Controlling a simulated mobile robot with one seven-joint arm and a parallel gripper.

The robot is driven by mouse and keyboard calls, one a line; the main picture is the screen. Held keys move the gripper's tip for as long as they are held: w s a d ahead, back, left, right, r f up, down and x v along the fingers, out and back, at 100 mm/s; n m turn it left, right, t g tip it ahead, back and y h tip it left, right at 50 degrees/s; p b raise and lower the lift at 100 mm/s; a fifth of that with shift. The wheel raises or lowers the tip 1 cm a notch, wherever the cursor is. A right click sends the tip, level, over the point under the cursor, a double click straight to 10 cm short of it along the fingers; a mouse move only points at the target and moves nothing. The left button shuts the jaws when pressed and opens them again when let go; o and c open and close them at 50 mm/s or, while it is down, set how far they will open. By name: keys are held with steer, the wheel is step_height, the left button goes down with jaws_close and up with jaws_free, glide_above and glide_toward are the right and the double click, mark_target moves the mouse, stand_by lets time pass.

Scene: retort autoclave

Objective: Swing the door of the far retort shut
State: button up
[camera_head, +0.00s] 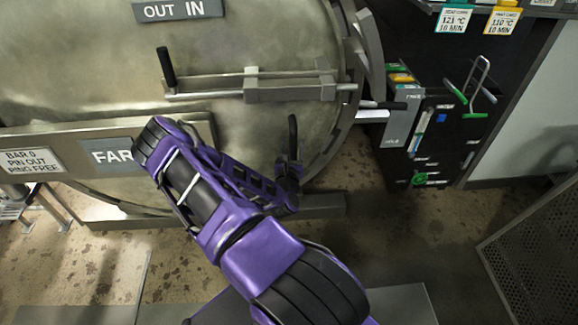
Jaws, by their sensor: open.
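The far retort's door (90,75) is a large round metal disc filling the upper left. A bar with a plate reading "FAR" (108,153) crosses its lower part; my arm covers the plate's right end. A bolt assembly (290,88) with an upright black handle (166,68) sits on its face. The door's right edge lies close to a thick metal ring (357,75); I cannot tell how wide any gap is. My gripper (291,160) is open, in front of the door's lower right. Contact with the door cannot be told.
A sign (32,160) reads BAR 0, PIN OUT, RING FREE. A dark panel (450,140) with cards and a green-handled wire piece (478,88) stands right. A perforated metal box (535,260) is at lower right. Stained floor (375,215) lies between.

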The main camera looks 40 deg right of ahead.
steer(key=v, duration=1.5)
steer(key=shift+a, duration=0.2)
steer(key=shift+r, duration=0.15)
